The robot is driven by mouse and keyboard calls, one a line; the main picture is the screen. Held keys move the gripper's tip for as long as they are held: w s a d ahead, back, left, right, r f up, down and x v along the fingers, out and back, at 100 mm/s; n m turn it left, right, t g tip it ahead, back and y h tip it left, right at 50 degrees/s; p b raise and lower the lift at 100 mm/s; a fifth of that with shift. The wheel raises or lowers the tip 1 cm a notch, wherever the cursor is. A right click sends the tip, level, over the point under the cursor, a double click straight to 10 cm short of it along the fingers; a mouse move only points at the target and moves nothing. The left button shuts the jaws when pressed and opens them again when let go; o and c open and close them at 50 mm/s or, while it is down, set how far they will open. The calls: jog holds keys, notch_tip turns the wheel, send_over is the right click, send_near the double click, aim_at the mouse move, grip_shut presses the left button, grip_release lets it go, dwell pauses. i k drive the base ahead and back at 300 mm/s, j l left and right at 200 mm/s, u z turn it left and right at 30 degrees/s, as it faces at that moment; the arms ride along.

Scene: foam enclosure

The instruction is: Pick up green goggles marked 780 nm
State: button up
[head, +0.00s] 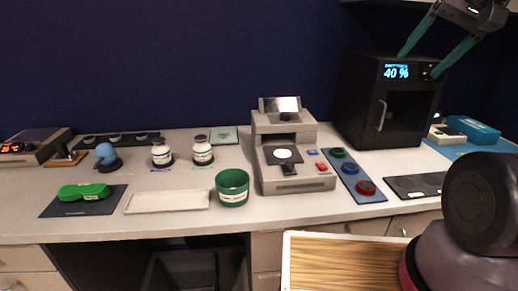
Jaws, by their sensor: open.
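The green goggles (84,191) lie on a dark mat (62,208) at the left front of the counter. Their marking is too small to read. My gripper (424,62) is at the top right, in front of the black cabinet. Its two teal fingers are spread apart with nothing between them. It is far to the right of the goggles and well above the counter.
A cream tray (166,201) and a green cup (232,187) stand right of the goggles. A blue rounded object (106,154) and two white jars (162,153) stand behind. A grey instrument (292,150) fills the middle. The black cabinet (388,100) stands at the right.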

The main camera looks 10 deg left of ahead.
aim_at(86, 192)
jog(key=u, duration=2.05)
jog(key=i+j+z, duration=0.2)
jog(key=j+z, duration=0.15)
jog(key=j, duration=0.3)
jog(key=i+j+z, duration=0.15)
jog(key=j+z, duration=0.15)
jog(key=j, duration=0.35)
jog(key=j+z, duration=0.35)
jog(key=j, duration=0.4)
jog(key=i, duration=0.05)
